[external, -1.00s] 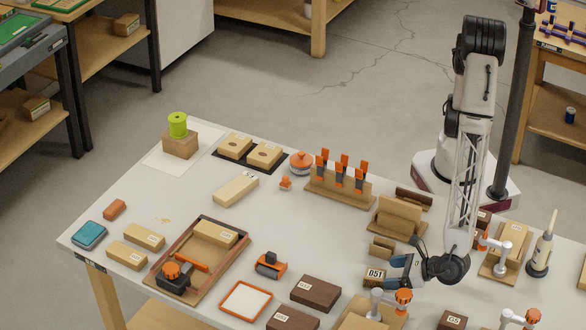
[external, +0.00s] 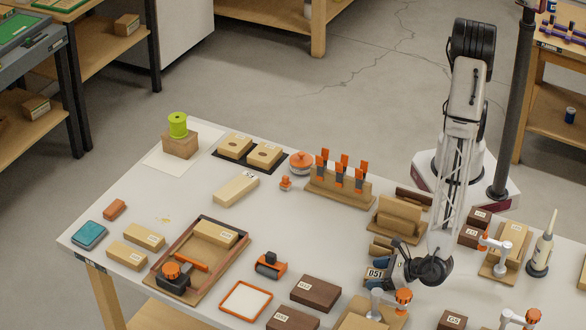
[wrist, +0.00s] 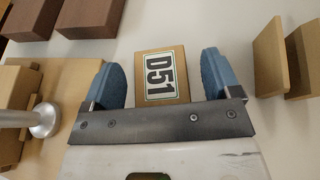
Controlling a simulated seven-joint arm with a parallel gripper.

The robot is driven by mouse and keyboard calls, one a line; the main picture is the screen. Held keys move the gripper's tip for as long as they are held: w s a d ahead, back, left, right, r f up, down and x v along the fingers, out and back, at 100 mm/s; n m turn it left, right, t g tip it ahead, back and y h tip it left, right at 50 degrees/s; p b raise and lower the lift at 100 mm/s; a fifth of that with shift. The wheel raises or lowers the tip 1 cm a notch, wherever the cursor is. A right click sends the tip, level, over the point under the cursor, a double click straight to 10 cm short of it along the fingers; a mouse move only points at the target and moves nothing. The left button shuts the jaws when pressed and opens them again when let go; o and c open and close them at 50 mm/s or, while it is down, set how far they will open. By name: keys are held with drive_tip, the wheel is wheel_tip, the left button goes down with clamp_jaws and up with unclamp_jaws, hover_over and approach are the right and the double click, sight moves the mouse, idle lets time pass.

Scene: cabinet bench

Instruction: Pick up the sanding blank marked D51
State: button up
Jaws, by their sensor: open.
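The sanding blank marked D51 (wrist: 161,76) is a small tan block with a white label, lying on the bench in the wrist view. Its label shows in the external view (external: 376,274), where my gripper partly hides the block. My gripper (wrist: 162,80) is open, with one blue finger on each side of the blank.
Dark brown blocks (external: 316,292) lie left of the blank on the bench. A clamp fixture with an orange knob (external: 403,297) stands close in front. Upright wooden pieces (external: 398,217) stand behind. White bench top (external: 330,233) is clear to the left.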

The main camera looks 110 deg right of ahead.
sight(375, 274)
drive_tip(key=shift+w+d+f, duration=0.1)
drive_tip(key=shift+w+d, duration=0.05)
drive_tip(key=shift+w, duration=0.1)
idle(0.4)
drive_tip(key=c, duration=1)
drive_tip(key=shift+c, duration=0.2)
drive_tip(key=shift+r, duration=5)
